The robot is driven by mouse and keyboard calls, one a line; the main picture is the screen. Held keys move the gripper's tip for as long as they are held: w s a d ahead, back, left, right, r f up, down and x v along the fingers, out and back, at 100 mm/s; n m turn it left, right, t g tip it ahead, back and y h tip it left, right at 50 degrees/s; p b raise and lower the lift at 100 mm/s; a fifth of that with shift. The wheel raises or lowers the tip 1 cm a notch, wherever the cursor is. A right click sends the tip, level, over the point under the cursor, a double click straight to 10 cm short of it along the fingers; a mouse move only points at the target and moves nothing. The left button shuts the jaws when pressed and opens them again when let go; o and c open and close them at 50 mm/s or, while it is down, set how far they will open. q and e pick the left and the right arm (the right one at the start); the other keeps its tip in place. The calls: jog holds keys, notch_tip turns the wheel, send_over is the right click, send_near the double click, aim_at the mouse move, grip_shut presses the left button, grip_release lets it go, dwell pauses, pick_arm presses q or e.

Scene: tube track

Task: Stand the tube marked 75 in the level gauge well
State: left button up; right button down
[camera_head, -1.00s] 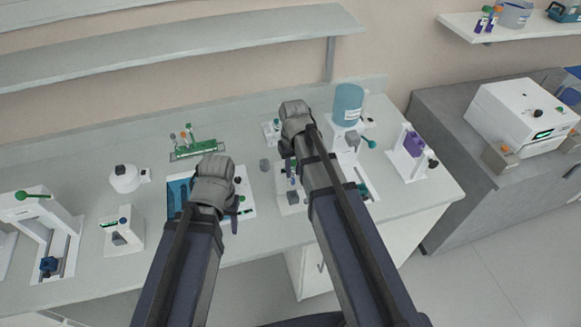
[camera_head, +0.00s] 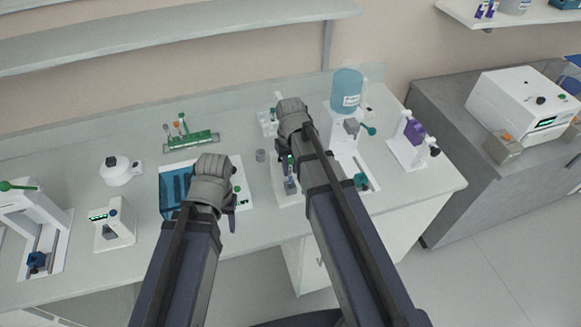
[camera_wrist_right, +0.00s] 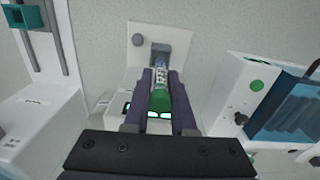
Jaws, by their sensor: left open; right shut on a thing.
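My right gripper (camera_wrist_right: 160,82) is shut on a green-capped tube (camera_wrist_right: 160,98), with one finger on each side. The tube's pale labelled body points at a grey block with a dark opening (camera_wrist_right: 161,50) on a white plate, which appears to be the level gauge well. I cannot read the tube's mark or tell whether its tip is inside the opening. In the head view my right gripper (camera_head: 284,162) hangs over this white station, and the grey block (camera_head: 291,186) shows just below it. My left gripper (camera_head: 231,212) is open and empty beside the blue tray.
A blue bottle (camera_head: 346,92) stands on a white stand at the back right.

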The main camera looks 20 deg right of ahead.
aim_at(291, 160)
jog(key=shift+f+b, duration=1.2)
dwell(1.2)
jog(key=shift+f+b, duration=0.35)
jog(key=shift+f, duration=0.05)
jog(key=c, duration=0.7)
grip_release()
jog(key=shift+o, duration=0.2)
jog(key=shift+r, duration=0.1)
notch_tip(291, 160, up, 8)
jog(key=p, duration=0.7)
jog(key=shift+f+p, duration=0.2)
jog(key=shift+p, duration=0.15)
